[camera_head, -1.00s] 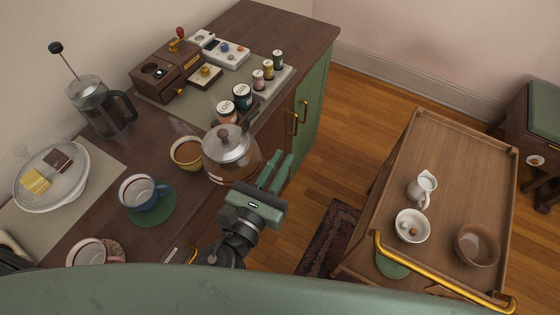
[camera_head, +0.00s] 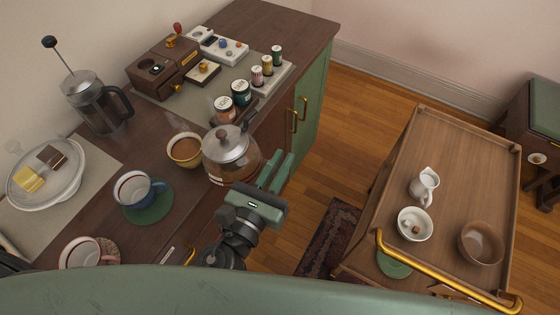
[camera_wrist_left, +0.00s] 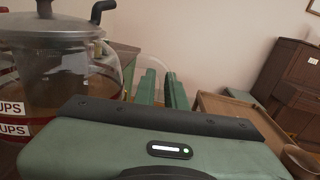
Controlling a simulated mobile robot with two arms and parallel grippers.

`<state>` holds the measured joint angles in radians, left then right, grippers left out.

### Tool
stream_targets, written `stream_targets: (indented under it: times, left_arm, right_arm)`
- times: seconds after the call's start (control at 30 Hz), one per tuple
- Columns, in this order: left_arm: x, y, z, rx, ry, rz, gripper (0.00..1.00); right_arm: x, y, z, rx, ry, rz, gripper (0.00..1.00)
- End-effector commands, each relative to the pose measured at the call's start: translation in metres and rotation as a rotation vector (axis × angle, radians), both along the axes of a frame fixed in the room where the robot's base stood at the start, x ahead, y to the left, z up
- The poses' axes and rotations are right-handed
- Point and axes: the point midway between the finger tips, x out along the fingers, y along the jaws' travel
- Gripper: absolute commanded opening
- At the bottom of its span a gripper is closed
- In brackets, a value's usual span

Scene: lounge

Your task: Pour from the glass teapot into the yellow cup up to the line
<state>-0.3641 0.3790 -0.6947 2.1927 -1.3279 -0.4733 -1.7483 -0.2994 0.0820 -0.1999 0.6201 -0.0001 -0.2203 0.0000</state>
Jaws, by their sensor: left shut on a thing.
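The glass teapot (camera_head: 217,168) has a metal lid with a dark knob and hangs just right of the yellow cup, looking about upright. It also shows close up in the left wrist view (camera_wrist_left: 62,75), with red-and-white labels and a dark handle end. My left gripper (camera_head: 275,172) is shut on the teapot's handle side; its grip is partly hidden. The yellow cup (camera_head: 181,161) stands on the dark counter and holds brown liquid fairly high. I cannot make out the line inside it. No stream shows between teapot and cup. My right gripper is not in view.
The counter also holds a blue cup (camera_head: 133,187), a pink cup (camera_head: 82,256), a French press (camera_head: 92,100), a glass-covered plate (camera_head: 48,172), a wooden grinder box (camera_head: 155,72) and several small jars (camera_head: 240,92). A wooden trolley (camera_head: 460,150) stands at the right.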

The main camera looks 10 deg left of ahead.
Motion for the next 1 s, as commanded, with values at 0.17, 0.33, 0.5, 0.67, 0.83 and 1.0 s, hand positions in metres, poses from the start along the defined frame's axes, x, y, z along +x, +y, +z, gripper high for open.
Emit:
stream_targets:
  times: [0.17,0.33,0.5,0.67,0.83,1.0]
  left_arm:
    - [0.000,0.000,0.008,-0.019,0.002,0.001,0.00]
    - [0.000,-0.001,0.013,-0.040,0.010,0.001,0.00]
    - [0.000,-0.002,0.017,-0.060,0.016,0.000,0.00]
    - [0.000,-0.002,0.022,-0.080,0.022,0.000,0.00]
    - [-0.001,-0.002,0.027,-0.101,0.030,0.000,0.00]
    - [0.000,-0.002,0.032,-0.121,0.036,0.000,0.00]
  right_arm:
    - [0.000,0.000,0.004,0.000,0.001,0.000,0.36]
    - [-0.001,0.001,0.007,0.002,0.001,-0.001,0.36]
    - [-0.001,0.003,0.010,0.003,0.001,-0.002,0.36]
    - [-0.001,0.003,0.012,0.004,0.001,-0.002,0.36]
    - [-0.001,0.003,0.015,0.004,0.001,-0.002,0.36]
    - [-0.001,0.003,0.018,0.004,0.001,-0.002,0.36]
